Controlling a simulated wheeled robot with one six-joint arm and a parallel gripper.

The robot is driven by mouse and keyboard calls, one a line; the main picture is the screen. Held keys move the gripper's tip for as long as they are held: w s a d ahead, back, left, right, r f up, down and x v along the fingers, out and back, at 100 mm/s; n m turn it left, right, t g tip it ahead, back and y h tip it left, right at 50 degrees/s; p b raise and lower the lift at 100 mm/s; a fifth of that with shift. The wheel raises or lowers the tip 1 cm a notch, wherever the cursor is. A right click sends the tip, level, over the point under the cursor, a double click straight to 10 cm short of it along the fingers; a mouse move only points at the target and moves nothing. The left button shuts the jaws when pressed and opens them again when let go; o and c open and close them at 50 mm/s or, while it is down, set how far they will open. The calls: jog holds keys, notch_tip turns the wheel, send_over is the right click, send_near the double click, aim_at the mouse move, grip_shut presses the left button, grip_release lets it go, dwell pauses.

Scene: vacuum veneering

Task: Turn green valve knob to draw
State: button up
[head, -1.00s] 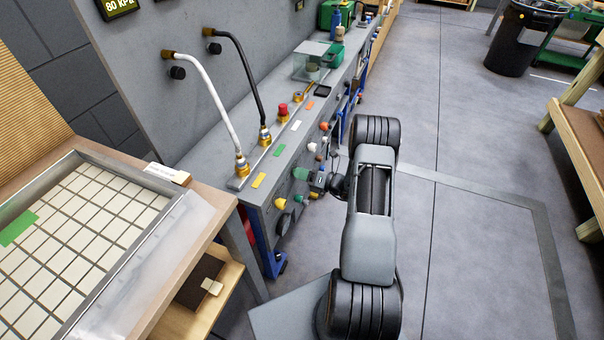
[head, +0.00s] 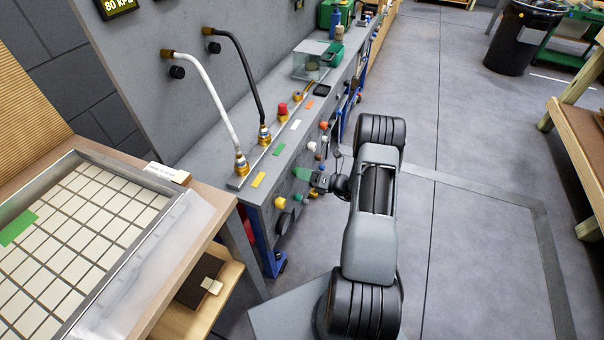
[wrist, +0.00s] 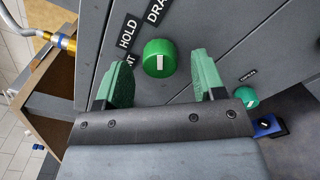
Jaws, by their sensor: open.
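The green valve knob (wrist: 160,57) is round with a short white mark and sits on the grey panel in the wrist view. Labels HOLD (wrist: 128,30) and a cut-off DRA (wrist: 157,10) are beside it; a third label is mostly hidden behind the left finger. I cannot tell which label the mark points to. My gripper (wrist: 161,66) is open, with one green finger on each side of the knob and a gap to both. In the head view my gripper (head: 303,174) is at the cabinet front, where the fingers blend with the knob.
A smaller green knob (wrist: 246,97) is right of the right finger in the wrist view. A yellow knob (head: 280,202) and several other knobs line the cabinet front. The gridded vacuum table (head: 70,250) is at the left.

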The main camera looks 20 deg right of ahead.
jog(key=v, duration=1.2)
jog(key=shift+s+d, duration=0.15)
jog(key=s+a+f+n+g, duration=0.3)
jog(key=s+n+g, duration=0.1)
jog(key=n, duration=0.2)
jog(key=s+a+r+n+g+h+p, duration=0.2)
jog(key=s+a+r+n+g+p, duration=0.3)
jog(key=r+n+g, duration=0.55)
jog(key=s+a+r+n+t+h+p, duration=0.1)
jog(key=a+r+n+h+p, duration=0.2)
jog(key=r+n, duration=0.4)
jog(key=s+a+r+n+t+h+p, duration=0.1)
jog(key=a+r+n, duration=0.4)
jog(key=r, duration=0.7)
jog(key=s+a+r+n+t+h+p, duration=0.1)
jog(key=a+r+n+t+h+p, duration=0.2)
jog(key=r+n, duration=0.6)
jog(key=a+r+h+p, duration=0.1)
jog(key=h+p, duration=0.1)
jog(key=h, duration=0.1)
jog(key=shift+r, duration=0.25)
